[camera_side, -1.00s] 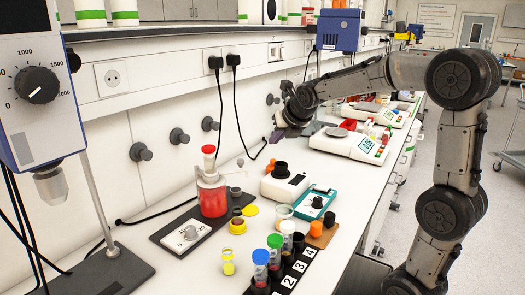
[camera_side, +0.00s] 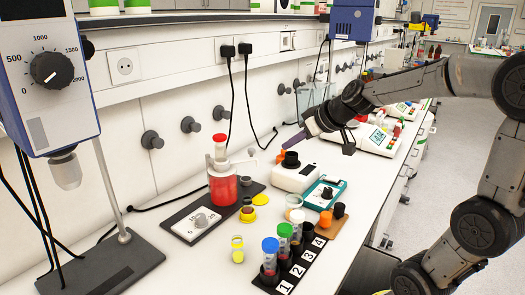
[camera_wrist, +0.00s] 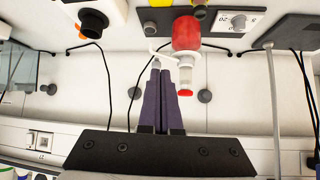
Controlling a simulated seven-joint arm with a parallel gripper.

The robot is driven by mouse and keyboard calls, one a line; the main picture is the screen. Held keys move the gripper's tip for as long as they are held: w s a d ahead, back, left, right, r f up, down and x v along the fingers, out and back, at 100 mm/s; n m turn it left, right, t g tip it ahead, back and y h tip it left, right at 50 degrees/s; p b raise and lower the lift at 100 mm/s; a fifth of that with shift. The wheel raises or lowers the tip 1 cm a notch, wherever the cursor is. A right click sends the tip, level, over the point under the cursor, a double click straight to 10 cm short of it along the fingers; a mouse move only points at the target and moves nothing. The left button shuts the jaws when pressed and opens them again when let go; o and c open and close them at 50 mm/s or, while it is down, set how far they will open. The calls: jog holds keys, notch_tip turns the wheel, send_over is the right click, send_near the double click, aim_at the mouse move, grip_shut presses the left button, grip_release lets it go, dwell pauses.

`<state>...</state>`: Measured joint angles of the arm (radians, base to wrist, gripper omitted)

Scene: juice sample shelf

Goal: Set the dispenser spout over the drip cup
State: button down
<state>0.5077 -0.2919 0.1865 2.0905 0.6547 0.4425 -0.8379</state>
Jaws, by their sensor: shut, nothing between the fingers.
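The dispenser (camera_side: 222,183) is a bottle of red liquid with a clear neck and red top, standing upright on a dark plate. Its thin pale spout (camera_side: 241,161) points right, towards my gripper. A small dark-topped cup with a yellow base (camera_side: 248,213) stands right of the bottle; I cannot tell if it is the drip cup. The spout is not over it. My gripper (camera_side: 292,146), with purple fingers, is shut and empty, right of the dispenser and above the bench. In the wrist view the fingertips (camera_wrist: 156,62) appear close to the spout (camera_wrist: 163,54); the dispenser (camera_wrist: 186,35) is beside them.
A white device with a black knob (camera_side: 291,160) stands below my gripper, with a teal scale (camera_side: 326,194) in front. Numbered vials (camera_side: 270,255) stand at the front. Wall knobs (camera_side: 190,125) and hanging black cables line the back. A yellow lid (camera_side: 260,199) lies near the dispenser.

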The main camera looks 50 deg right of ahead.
jog(key=w+r+x, duration=0.1)
jog(key=r+x, duration=0.1)
jog(key=x, duration=1)
jog(key=shift+w+d+f, duration=0.15)
jog(key=shift+w+d, duration=0.3)
jog(key=shift+w, duration=0.15)
jog(key=shift+d, duration=0.1)
